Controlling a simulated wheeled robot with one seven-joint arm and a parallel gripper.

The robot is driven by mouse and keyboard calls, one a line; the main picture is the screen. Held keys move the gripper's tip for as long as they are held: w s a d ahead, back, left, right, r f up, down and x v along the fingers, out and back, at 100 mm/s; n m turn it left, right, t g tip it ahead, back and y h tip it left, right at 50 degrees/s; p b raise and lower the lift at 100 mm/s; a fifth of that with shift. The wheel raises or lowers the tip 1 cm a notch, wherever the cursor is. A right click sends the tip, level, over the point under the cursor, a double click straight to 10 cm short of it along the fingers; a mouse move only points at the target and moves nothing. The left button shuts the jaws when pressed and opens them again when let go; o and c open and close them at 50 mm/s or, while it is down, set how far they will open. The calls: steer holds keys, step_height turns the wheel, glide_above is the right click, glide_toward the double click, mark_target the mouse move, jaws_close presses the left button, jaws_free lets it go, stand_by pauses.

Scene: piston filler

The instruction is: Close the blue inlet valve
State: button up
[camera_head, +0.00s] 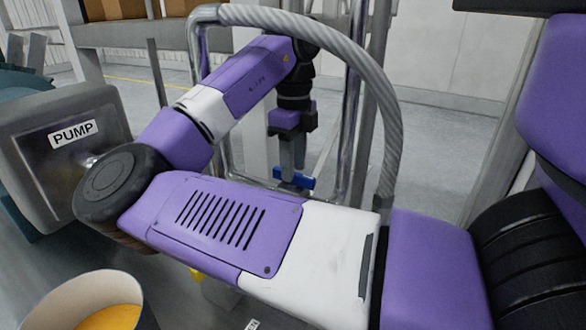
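The blue inlet valve (297,181) shows as a small blue handle in the middle of the head view, beyond my forearm. My gripper (292,165) points down right above the handle, its grey fingers at or very near it. I cannot tell whether they touch the handle or only overlap it in the picture. The gap between the fingers is not clear, so open or shut cannot be told. The valve's body and the lower side of the handle are mostly hidden behind my arm.
A grey box labelled PUMP (60,165) stands at left, close to my elbow. A thick ribbed hose (385,110) arches around my arm beside metal pipes. A pale bucket (60,300) with yellow contents is at bottom left. A small yellow part (196,275) shows under my arm.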

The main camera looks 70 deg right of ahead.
steer(key=shift+f, duration=0.85)
jaws_close()
